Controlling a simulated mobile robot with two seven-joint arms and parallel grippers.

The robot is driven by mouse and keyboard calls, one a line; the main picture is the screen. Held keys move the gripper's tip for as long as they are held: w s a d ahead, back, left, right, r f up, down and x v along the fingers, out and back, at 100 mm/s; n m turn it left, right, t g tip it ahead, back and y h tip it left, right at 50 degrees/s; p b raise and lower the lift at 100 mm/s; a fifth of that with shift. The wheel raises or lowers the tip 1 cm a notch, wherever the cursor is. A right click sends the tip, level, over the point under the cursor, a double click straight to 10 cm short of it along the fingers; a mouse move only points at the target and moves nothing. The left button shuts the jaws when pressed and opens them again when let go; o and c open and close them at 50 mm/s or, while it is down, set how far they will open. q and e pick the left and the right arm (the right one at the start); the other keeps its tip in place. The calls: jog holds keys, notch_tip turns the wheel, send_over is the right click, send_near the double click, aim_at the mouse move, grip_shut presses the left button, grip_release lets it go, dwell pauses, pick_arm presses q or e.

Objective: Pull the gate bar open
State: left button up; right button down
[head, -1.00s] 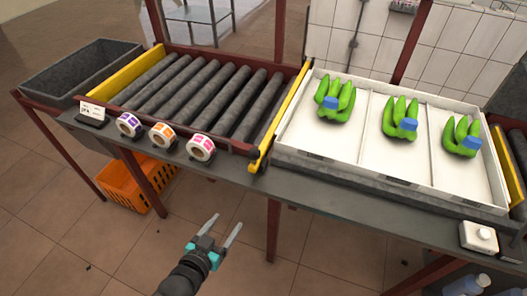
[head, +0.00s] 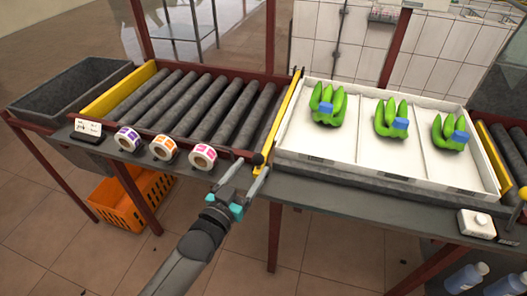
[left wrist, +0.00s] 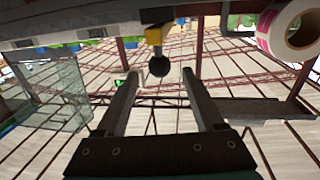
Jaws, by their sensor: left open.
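The gate bar (head: 282,118) is a long yellow bar between the roller conveyor and the white tray, with a dark round knob (head: 257,158) at its front end. In the left wrist view the knob (left wrist: 159,67) hangs below the yellow end of the bar (left wrist: 154,36), beyond and between the fingertips. My left gripper (head: 250,171) is open, at the table's front edge just in front of the knob. Its fingers point toward the knob, and nothing is held. Contact with the knob cannot be made out. My right gripper is not in view.
Three label rolls (head: 203,157) sit along the front edge, left of my gripper. The white tray (head: 342,151) on the right holds three green banana bunches (head: 392,118). The roller conveyor (head: 200,100) is empty. An orange crate (head: 130,200) stands below. Floor space in front is clear.

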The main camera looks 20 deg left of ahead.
aim_at(263, 151)
pick_arm(q)
jog(key=shift+w+d+b, duration=0.2)
jog(key=shift+w+d, duration=0.05)
jog(key=shift+w, duration=1.05)
jog(key=shift+w+d+b, duration=0.2)
jog(key=shift+w+d, duration=0.05)
jog(key=shift+w, duration=1)
jog(key=shift+w+d+b, duration=0.2)
jog(key=shift+w+d, duration=0.05)
jog(key=shift+w, duration=1.05)
grip_shut()
